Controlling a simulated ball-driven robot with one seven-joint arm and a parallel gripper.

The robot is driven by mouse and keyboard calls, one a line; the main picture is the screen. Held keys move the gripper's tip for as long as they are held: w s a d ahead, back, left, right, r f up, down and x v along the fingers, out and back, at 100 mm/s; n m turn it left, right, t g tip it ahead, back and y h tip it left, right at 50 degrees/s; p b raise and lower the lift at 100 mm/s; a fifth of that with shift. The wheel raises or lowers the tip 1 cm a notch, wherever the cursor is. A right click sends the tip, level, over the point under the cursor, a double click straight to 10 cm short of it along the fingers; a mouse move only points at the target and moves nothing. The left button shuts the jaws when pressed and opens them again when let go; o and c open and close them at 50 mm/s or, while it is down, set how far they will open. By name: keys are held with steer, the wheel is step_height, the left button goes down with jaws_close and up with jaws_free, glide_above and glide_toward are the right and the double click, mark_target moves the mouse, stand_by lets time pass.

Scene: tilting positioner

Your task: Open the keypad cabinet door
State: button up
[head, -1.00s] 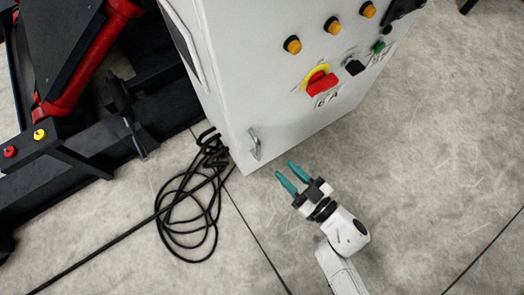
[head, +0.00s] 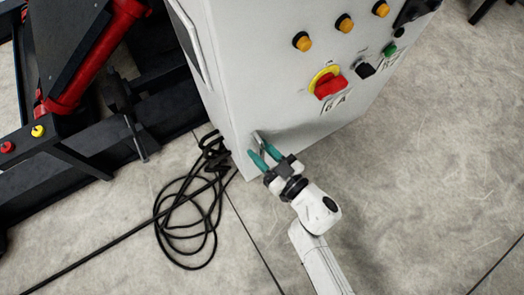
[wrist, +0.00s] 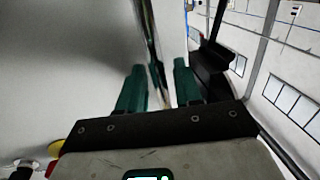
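The keypad cabinet (head: 270,70) is a white box whose front door shows as shut in the head view. A small metal handle (head: 257,139) sits low on the door near its left edge. It also shows as a shiny bar (wrist: 153,45) in the wrist view. My gripper (head: 262,155) is at the handle, its teal fingers apart. In the wrist view my gripper (wrist: 160,80) has one finger on each side of the bar. Whether either finger touches the handle cannot be told. The fingers partly hide the handle's lower end.
The door carries a red-and-yellow switch (head: 328,83), a black knob (head: 364,69) and several orange buttons (head: 344,23). A coiled black cable (head: 188,222) lies on the floor at left. Dark machinery with a red cylinder (head: 103,48) stands beyond it. Floor at right (head: 430,170) is clear.

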steer(key=shift+c, duration=0.4)
jaws_close()
